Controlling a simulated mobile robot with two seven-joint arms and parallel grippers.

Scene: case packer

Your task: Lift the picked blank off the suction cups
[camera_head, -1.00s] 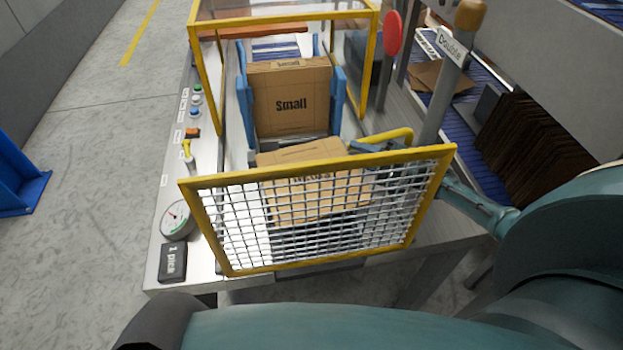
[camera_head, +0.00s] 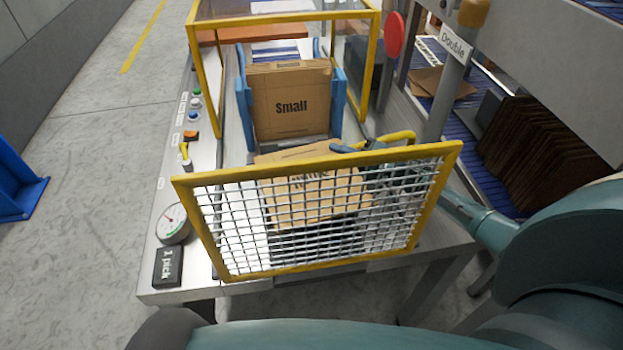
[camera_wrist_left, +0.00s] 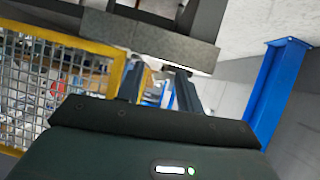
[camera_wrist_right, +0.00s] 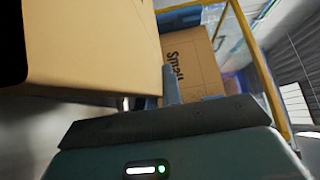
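The picked blank (camera_head: 315,197) is a tan carton blank lying tilted behind the yellow-framed mesh guard, its top edge showing above the frame. The suction cups are hidden. My right gripper (camera_head: 356,148) is at the blank's upper right edge. In the right wrist view, the blank (camera_wrist_right: 90,48) fills the upper left, and one finger (camera_wrist_right: 172,84) shows beside its right edge. The other finger is mostly hidden, so its grip is unclear. My left gripper (camera_wrist_left: 160,88) is open and empty in the left wrist view, away from the blank; the head view does not show it.
The mesh guard (camera_head: 212,270) stands in front of the blank. A blank marked Small (camera_head: 291,105) stands upright behind it between blue side guides (camera_head: 337,100). A grey post marked Double (camera_head: 447,85) rises at right. A gauge (camera_head: 172,222) sits at left.

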